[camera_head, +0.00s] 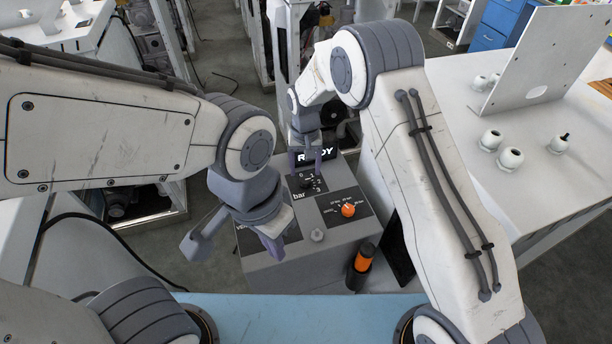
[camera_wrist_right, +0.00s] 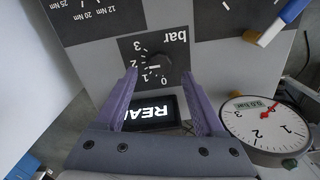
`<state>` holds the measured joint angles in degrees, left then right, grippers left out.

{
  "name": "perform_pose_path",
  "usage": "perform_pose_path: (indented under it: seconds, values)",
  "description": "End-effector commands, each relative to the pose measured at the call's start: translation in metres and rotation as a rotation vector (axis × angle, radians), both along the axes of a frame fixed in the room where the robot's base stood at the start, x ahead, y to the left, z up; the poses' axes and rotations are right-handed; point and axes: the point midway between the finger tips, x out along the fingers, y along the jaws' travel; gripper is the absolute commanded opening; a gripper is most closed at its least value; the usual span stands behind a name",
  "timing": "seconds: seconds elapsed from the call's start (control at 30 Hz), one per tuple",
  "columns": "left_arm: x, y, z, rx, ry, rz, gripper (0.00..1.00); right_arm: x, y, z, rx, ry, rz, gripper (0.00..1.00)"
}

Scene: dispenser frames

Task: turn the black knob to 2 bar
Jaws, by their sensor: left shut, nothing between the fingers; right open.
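The black knob (camera_wrist_right: 153,64) sits on the bar panel of the grey dispenser; it shows small in the head view (camera_head: 307,183). It has a short pale mark, and I cannot tell exactly which number it points to. The printed scale beside it (camera_wrist_right: 138,47) carries a 3; the lower figures are small. My right gripper (camera_wrist_right: 158,76) is open, with its fingertips on either side of the knob's near edge; contact is unclear. It also shows in the head view (camera_head: 306,163). My left gripper (camera_head: 275,250) is shut and empty over the dispenser's left front.
A round pressure gauge (camera_wrist_right: 265,125) with a red needle and a lit display (camera_wrist_right: 156,113) are close to the right gripper. An orange knob (camera_head: 348,210), a small grey knob (camera_head: 317,235) and an orange-and-black tool (camera_head: 362,260) are nearby. A white table (camera_head: 450,110) stands right.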

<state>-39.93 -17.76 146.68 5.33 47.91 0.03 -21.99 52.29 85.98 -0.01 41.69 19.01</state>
Motion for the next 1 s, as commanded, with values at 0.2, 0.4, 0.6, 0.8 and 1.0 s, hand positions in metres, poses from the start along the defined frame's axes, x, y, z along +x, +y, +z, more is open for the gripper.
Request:
perform_pose_path:
  seconds: [0.2,0.4,0.6,0.8,1.0]
  values:
    - [0.000,0.000,-0.013,0.000,0.000,-0.001,0.00,0.001,0.000,0.042,0.001,-0.003,-0.001,0.71]
    - [0.000,0.000,-0.016,0.000,0.000,-0.001,0.00,0.001,0.000,0.064,0.000,-0.002,-0.001,0.71]
    - [0.000,0.000,-0.016,0.000,0.000,-0.001,0.00,0.001,-0.001,0.068,0.000,0.000,-0.001,0.71]
    - [0.000,0.000,-0.016,0.000,0.000,-0.001,0.00,0.000,0.000,0.068,0.000,0.000,-0.001,0.71]
    - [0.000,0.000,-0.016,0.000,0.000,-0.001,0.00,-0.003,0.001,0.071,0.001,-0.001,0.007,0.71]
